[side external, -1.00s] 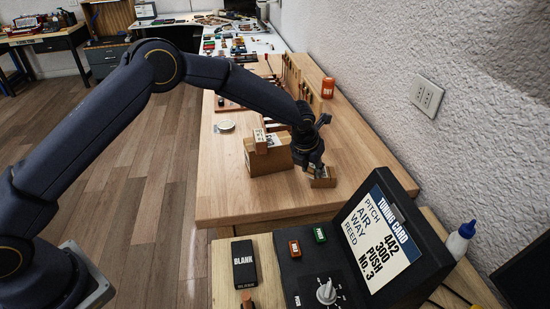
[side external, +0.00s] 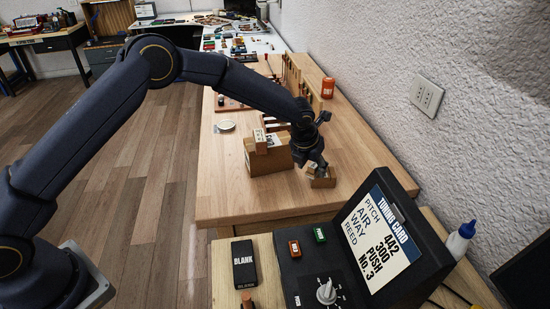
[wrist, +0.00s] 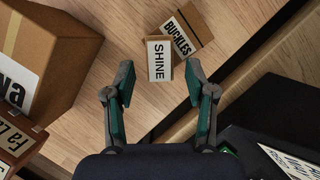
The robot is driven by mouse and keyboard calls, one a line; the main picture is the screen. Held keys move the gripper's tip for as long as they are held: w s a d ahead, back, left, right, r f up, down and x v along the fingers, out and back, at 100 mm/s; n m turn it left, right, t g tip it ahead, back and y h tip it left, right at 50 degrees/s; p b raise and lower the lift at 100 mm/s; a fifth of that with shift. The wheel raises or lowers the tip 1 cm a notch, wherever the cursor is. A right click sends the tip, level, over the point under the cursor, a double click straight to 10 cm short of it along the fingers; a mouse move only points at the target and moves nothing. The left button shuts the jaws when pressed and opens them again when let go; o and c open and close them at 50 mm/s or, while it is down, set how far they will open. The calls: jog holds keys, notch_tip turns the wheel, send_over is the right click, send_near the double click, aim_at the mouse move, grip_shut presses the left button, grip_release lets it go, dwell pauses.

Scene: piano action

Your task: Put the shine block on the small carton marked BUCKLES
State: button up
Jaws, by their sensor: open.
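The shine block (wrist: 159,58), with a white SHINE label, lies just beyond my fingertips in the wrist view. It overlaps the near-left part of the small brown carton marked BUCKLES (wrist: 198,20) and hides that corner. It looks to be on the carton, but how fully it rests there I cannot tell. My gripper (wrist: 160,76) is open, its green-padded fingers apart either side of the block's near end, touching nothing I can see. In the side view my gripper (side external: 317,160) is just above the small carton (side external: 322,183), partly hiding the block.
Behind are a wooden rack (side external: 293,80) and an orange container (side external: 328,87). The black tuning box (side external: 350,245) is in front.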

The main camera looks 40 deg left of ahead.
jog(key=v, duration=1.1)
jog(key=s+a+r+n+y, duration=0.1)
jog(key=s+a+r+n, duration=1)
jog(key=s+r+n, duration=0.3)
jog(key=s+a+n, duration=0.3)
jog(key=s+n, duration=0.7)
jog(key=n, duration=0.1)
jog(key=s+a+f+n+t+h, duration=0.1)
jog(key=s+a+n, duration=0.2)
jog(key=s+n, duration=0.7)
jog(key=shift+a+f+n, duration=0.15)
jog(key=shift+f+n, duration=0.2)
jog(key=shift+n, duration=0.15)
jog(key=shift+c, duration=0.2)
